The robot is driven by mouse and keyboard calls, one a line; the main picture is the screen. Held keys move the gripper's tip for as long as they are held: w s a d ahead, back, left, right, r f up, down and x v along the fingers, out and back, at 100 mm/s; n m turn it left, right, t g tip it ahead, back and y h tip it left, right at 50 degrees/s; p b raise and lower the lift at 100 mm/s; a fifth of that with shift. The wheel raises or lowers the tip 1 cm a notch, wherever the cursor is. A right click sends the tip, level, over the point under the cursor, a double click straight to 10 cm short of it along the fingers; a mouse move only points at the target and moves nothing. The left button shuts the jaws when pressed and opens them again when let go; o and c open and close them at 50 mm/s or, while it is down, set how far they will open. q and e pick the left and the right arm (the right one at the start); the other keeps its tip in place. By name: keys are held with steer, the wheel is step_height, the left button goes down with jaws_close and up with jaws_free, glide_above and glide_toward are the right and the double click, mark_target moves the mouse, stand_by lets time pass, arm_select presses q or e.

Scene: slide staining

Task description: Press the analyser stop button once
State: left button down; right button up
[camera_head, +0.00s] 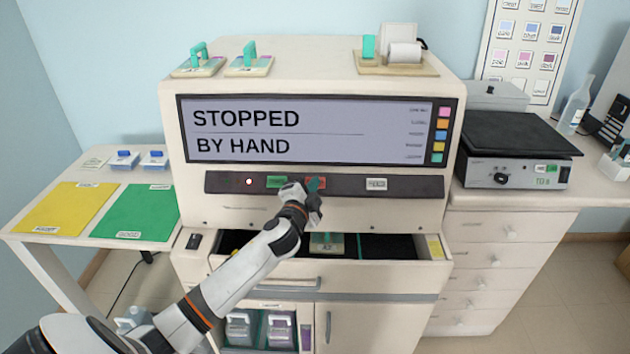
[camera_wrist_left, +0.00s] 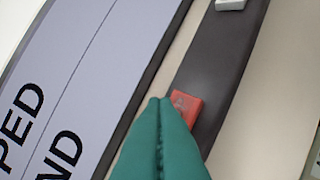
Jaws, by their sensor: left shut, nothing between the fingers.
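The analyser (camera_head: 320,215) is a large cream cabinet whose screen (camera_head: 310,131) reads "STOPPED BY HAND". Below the screen, a dark strip (camera_head: 410,187) carries a red stop button (camera_head: 322,181), a green button (camera_head: 277,182) and a white labelled button (camera_head: 376,184). My left gripper (camera_head: 312,186) is shut and empty, its teal fingertips at the red button. In the left wrist view the shut fingertips (camera_wrist_left: 160,103) overlap the left edge of the red button (camera_wrist_left: 186,107); I cannot tell whether they touch it. My right gripper is not in view.
An open drawer (camera_head: 385,246) juts out below the strip, under my left arm. A side table (camera_head: 50,237) with yellow and green mats stands left. A drawer cabinet (camera_head: 490,258) with a black-topped device (camera_head: 520,135) stands right. A small red light (camera_head: 249,182) glows on the strip.

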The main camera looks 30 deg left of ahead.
arm_select(q)
steer(key=s+r+p, duration=0.1)
steer(key=s+d+r+p, duration=0.1)
steer(key=s+r+p, duration=0.1)
steer(key=p, duration=0.1)
steer(key=shift+d+r, duration=0.25)
steer(key=shift+d, duration=0.15)
stand_by(0.8)
